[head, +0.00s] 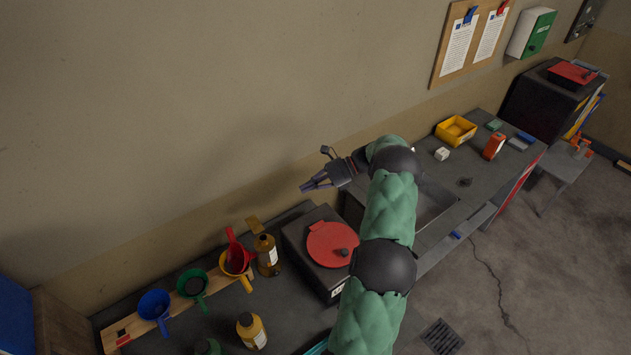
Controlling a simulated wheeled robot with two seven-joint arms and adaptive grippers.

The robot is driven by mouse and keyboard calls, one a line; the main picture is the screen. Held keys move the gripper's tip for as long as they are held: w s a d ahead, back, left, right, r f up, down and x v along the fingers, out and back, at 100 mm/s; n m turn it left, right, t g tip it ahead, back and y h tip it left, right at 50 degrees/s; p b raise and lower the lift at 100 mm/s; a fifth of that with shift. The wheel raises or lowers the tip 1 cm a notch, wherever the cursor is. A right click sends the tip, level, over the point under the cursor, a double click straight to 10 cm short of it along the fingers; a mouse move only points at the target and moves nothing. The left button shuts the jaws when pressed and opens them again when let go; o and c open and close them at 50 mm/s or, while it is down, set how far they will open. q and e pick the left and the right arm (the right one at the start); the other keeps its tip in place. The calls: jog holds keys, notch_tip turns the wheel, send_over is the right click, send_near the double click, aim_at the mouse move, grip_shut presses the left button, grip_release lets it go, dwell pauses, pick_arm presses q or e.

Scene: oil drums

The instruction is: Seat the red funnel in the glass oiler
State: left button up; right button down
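The red funnel (238,253) is at the wooden rack on the left. It appears to rest in or against the yellow funnel (247,281), its handle pointing up. Amber bottles with pale labels stand nearby, one behind (266,258) and one in front (250,331). I cannot tell which vessel, if any of these, is the glass oiler. My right gripper (314,169) is open and empty, its fingers spread, above the back of the bench near the wall. It is up and to the right of the red funnel, well apart from it. My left gripper is not in view.
A blue funnel (154,304) and a green funnel (192,283) sit along the wooden rack (120,329). A dark box with a red round lid (325,239) stands between the rack and my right arm. A yellow bin (455,130) stands farther right.

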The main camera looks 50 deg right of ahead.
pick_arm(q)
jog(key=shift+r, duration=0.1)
pick_arm(e)
jog(key=shift+s+d+r+t+y, duration=0.1)
jog(key=shift+s+d+r+y, duration=0.1)
jog(key=shift+d, duration=0.2)
jog(key=shift+s+d+r+t+y, duration=0.1)
jog(key=shift+s+d+r+y, duration=0.1)
jog(key=shift+d, duration=0.25)
jog(key=shift+s+d+r+t+y, duration=0.1)
jog(key=shift+d+y, duration=0.1)
jog(key=shift+d, duration=0.2)
pick_arm(q)
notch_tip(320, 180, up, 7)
jog(key=p, duration=0.7)
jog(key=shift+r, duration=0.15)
pick_arm(e)
jog(key=s+d+r, duration=0.3)
jog(key=r, duration=0.7)
jog(key=shift+d+r, duration=0.3)
jog(key=shift+d, duration=0.1)
dwell(4.1)
